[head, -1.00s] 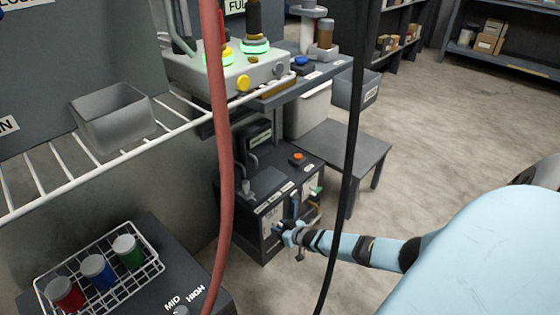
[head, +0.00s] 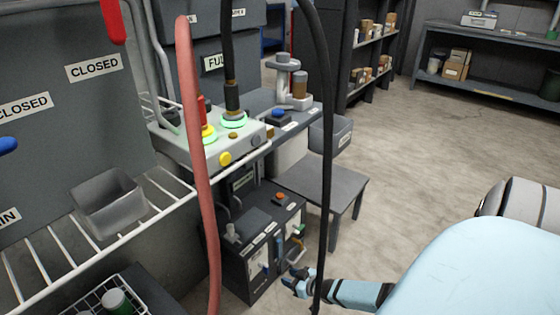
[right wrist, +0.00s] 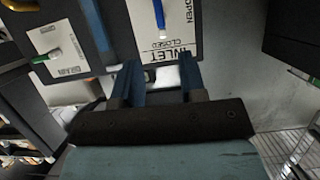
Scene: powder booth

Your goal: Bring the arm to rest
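My right arm (head: 355,293) comes in from the lower right in the head view. Its gripper (head: 297,280) is beside the front of a dark floor unit, partly behind a hanging black cable. In the right wrist view the two fingers of the gripper (right wrist: 158,78) stand apart with nothing held between them. Beyond them is a white panel (right wrist: 181,30) marked OPEN, INLET and CLOSED with a blue lever (right wrist: 159,14). The lever lies beyond the fingertips, apart from them. My left gripper is in neither view.
The dark unit (head: 234,272) stands under a grey control box (head: 180,147) with green-lit rings. A red hose (head: 200,170) and the black cable (head: 326,150) hang in front. A grey low table (head: 325,183) is behind the arm. Open floor (head: 430,150) lies to the right.

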